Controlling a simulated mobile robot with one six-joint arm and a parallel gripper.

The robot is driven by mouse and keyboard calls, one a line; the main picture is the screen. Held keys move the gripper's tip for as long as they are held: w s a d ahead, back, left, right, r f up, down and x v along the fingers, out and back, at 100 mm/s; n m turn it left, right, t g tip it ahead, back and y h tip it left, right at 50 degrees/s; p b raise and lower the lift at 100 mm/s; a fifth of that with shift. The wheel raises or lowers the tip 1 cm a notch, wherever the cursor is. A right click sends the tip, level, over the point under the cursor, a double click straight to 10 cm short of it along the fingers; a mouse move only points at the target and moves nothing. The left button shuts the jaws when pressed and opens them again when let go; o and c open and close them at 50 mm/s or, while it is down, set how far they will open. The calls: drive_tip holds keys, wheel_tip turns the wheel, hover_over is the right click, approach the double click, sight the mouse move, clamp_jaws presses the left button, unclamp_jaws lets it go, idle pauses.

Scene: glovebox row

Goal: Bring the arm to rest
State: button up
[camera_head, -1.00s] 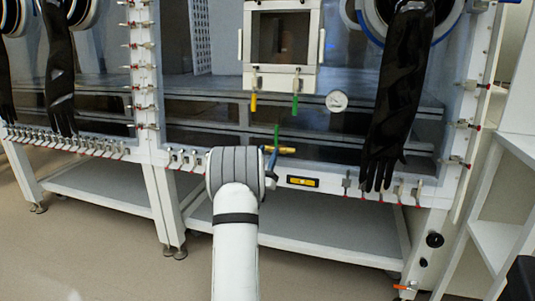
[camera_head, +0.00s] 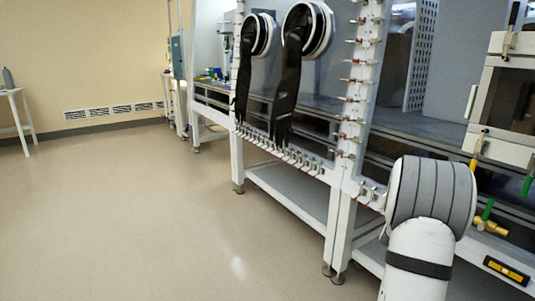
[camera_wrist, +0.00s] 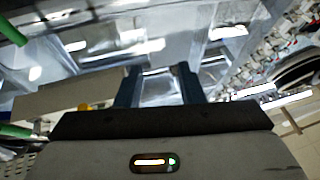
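My gripper (camera_wrist: 160,82) shows in the wrist view with its two dark fingers apart and nothing visible between them. In the head view my white arm with its grey-banded joint rises at the lower right, in front of the glovebox row (camera_head: 352,130). The gripper itself is hidden there behind that joint. The wrist view looks at grey, shiny surfaces of the glovebox, with a green handle (camera_wrist: 12,32) at the upper left. Blur hides how far the fingers are from these surfaces.
Black gloves (camera_head: 288,85) hang from round ports at the centre. A small hatch (camera_head: 508,95) with yellow and green handles is at the right, near my arm. Open floor (camera_head: 150,210) fills the left, with a small white table (camera_head: 15,110) at the far left.

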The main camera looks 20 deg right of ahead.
drive_tip(key=w+a+r+n+t+y+p, duration=0.25)
drive_tip(key=w+a+r+y+p, duration=0.35)
drive_tip(key=a, duration=0.4)
drive_tip(key=s+a+r+n+g+y+p, duration=0.15)
drive_tip(key=a+r+y+p, duration=0.3)
drive_tip(key=a, duration=0.65)
drive_tip(key=a+r+n+y+p, duration=0.3)
drive_tip(key=a+y+p, duration=0.2)
drive_tip(key=a, duration=0.5)
drive_tip(key=s+a+r+n+g+y+p, duration=0.35)
drive_tip(key=s+a+p, duration=0.35)
drive_tip(key=s+a, duration=0.45)
drive_tip(key=s+a+r+g+p, duration=0.1)
drive_tip(key=s+a+g+p, duration=0.1)
drive_tip(key=s, duration=0.4)
drive_tip(key=s+a+r+n+g+p, duration=0.1)
drive_tip(key=s+a+g+p, duration=0.2)
drive_tip(key=s+a, duration=0.3)
drive_tip(key=shift+s+y+p, duration=0.4)
drive_tip(key=shift+s+p, duration=0.1)
drive_tip(key=shift+s, duration=0.05)
drive_tip(key=shift+r+g, duration=0.1)
drive_tip(key=shift+g, duration=0.15)
